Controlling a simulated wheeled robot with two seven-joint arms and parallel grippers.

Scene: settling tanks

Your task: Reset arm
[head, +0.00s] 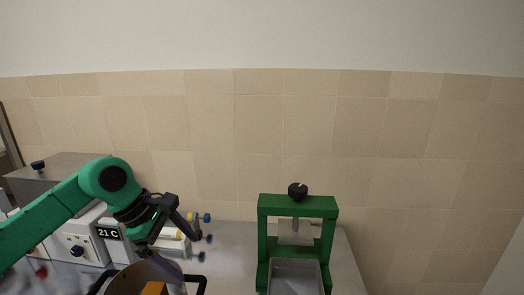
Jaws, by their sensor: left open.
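My left arm comes in from the left, green with a dark wrist. Its gripper (169,243) is open, with its two dark fingers apart and pointing down and to the right. Nothing shows held between them. The gripper is above a round vessel (122,281) with black handles at the bottom edge, which is partly cut off by the frame. An orange piece (154,289) shows at that vessel, and I cannot tell what it is. My right gripper is not in view.
A white device with a "21 C" display (108,233) stands behind my left arm. A green press frame (263,232) with a black knob stands over a grey tray (293,262). The counter (232,250) between is clear.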

